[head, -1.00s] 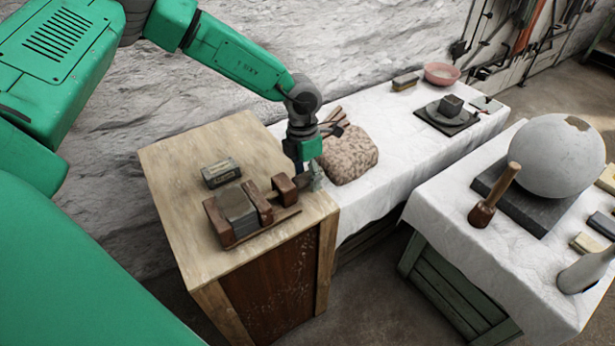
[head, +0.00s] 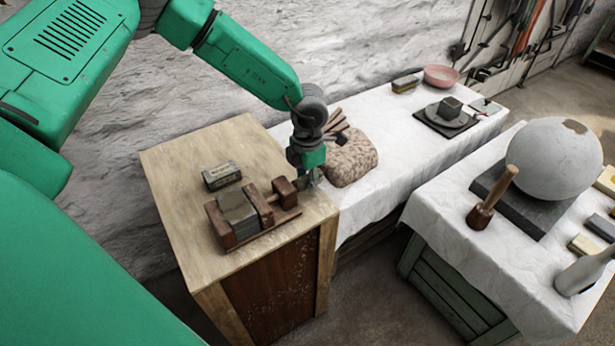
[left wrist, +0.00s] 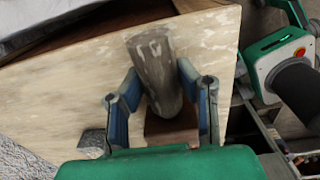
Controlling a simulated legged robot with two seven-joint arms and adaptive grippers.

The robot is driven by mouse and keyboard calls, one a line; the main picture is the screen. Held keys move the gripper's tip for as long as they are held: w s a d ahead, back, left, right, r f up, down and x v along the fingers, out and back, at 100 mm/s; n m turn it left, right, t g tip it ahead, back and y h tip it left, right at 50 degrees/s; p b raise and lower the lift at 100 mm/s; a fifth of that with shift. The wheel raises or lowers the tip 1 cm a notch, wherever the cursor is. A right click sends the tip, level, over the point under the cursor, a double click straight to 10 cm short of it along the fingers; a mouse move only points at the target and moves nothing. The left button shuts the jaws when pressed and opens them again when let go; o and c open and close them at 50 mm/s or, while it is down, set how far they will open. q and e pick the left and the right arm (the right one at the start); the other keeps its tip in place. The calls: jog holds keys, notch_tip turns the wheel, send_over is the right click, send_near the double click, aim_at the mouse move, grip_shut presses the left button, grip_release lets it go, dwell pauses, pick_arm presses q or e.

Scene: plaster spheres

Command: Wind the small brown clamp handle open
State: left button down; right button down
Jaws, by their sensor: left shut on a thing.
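The brown wooden clamp (head: 264,207) lies on the wooden cabinet top, with a grey block (head: 237,208) between its jaws. My left gripper (head: 312,178) is at the clamp's right end, pointing down by the cabinet's edge. In the left wrist view my left gripper (left wrist: 159,78) has its two fingers on either side of the worn brown handle (left wrist: 153,55) and is shut on it. A brown clamp block (left wrist: 172,130) shows beneath the handle. In the head view the gripper mostly hides the handle. My right gripper is not in view.
A small labelled box (head: 221,175) stands behind the clamp on the cabinet top (head: 185,150). A speckled lump (head: 350,160) and tools lie on the white-covered table just right of the gripper. A large plaster sphere (head: 555,158) and a mallet (head: 494,196) are farther right.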

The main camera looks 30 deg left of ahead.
pick_arm(q)
jog(key=shift+w+r+t+y+p, duration=0.1)
jog(key=shift+r+t+y+p, duration=0.2)
jog(key=shift+y, duration=0.5)
jog(key=shift+d+f+t+y, duration=0.2)
jog(key=shift+t+y, duration=0.4)
jog(key=shift+y, duration=0.6)
jog(key=t+y+b, duration=0.1)
jog(key=y, duration=0.2)
jog(key=shift+f, duration=0.15)
jog(key=shift+d+f+t+y+b, duration=0.1)
jog(key=shift+t+y+b, duration=0.7)
jog(key=shift+y, duration=0.8)
jog(key=shift+y, duration=0.3)
jog(key=c, duration=1.1)
grip_release()
jog(key=shift+c, duration=0.2)
